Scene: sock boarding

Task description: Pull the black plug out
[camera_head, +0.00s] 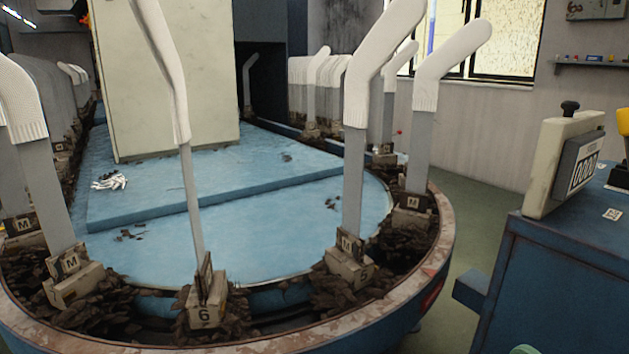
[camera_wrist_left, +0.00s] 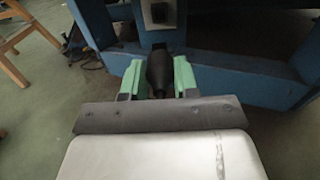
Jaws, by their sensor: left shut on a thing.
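The black plug (camera_wrist_left: 159,70) is in the left wrist view, between the green fingers of my left gripper (camera_wrist_left: 158,78). The gripper is shut on it, with one finger on each side. The plug's far end points at a blue beam (camera_wrist_left: 225,75); I cannot tell whether it is seated in a socket or free. A grey plate with a dark middle (camera_wrist_left: 160,14) is on the blue structure above it. In the head view the plug is not visible.
A round blue machine table (camera_head: 300,230) carries upright grey boards with white socks (camera_head: 371,65). A blue cabinet (camera_head: 560,280) with a counter box (camera_head: 565,165) stands at the right. Green floor is free between them. A wooden stool (camera_wrist_left: 20,45) stands at the wrist view's left.

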